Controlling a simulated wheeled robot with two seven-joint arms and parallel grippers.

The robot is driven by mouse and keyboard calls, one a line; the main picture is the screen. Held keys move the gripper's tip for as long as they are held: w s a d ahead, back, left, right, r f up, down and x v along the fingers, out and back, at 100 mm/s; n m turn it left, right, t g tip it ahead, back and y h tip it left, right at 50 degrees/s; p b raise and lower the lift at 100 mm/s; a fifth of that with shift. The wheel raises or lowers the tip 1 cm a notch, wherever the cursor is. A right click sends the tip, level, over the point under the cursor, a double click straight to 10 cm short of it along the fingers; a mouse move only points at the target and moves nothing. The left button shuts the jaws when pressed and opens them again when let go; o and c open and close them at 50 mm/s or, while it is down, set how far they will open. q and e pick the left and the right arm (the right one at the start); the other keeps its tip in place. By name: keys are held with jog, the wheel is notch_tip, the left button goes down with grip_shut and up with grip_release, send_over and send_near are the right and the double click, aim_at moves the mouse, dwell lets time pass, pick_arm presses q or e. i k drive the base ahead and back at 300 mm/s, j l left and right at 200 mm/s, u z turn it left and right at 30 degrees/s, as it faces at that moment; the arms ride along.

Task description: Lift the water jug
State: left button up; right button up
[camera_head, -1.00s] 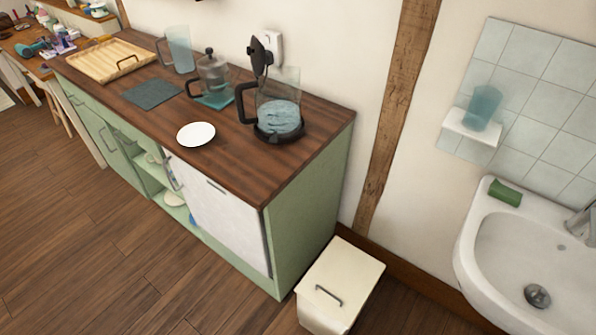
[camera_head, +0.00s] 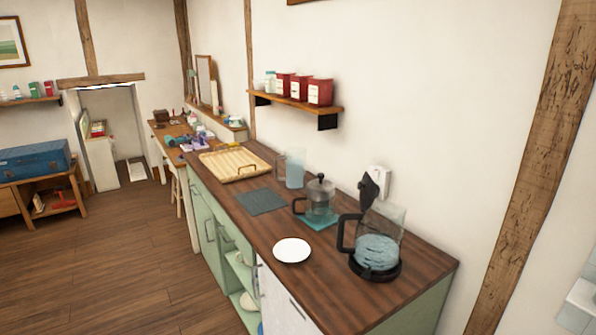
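The water jug (camera_head: 294,169), a tall translucent pale-blue vessel with a handle on its left, stands upright at the back of the wooden counter (camera_head: 300,275), near the wall. A glass kettle (camera_head: 379,248) with its dark lid raised and bluish water inside stands on a black base nearer to me on the right. A French press (camera_head: 319,201) stands on a teal mat between the two and is close to the jug. Neither of my grippers is in view.
A wooden tray (camera_head: 232,164) lies left of the jug. A dark slate mat (camera_head: 261,201) and a white plate (camera_head: 292,250) lie along the counter's front side. A wall shelf (camera_head: 297,102) with red canisters is above. Floor (camera_head: 130,260) left of the counter is clear.

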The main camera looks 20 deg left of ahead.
aim_at(296, 158)
jog(key=i+j, duration=0.2)
jog(key=j, duration=0.15)
jog(key=i+j+z, duration=0.1)
jog(key=j, duration=0.25)
jog(key=i+j+z, duration=0.1)
jog(key=i+j, duration=0.15)
jog(key=j, duration=0.15)
jog(key=i+j, duration=0.15)
jog(key=j, duration=0.2)
jog(key=i+j+z, duration=0.1)
jog(key=j, duration=0.3)
jog(key=i+j, duration=0.2)
jog(key=j, duration=0.2)
jog(key=z, duration=0.05)
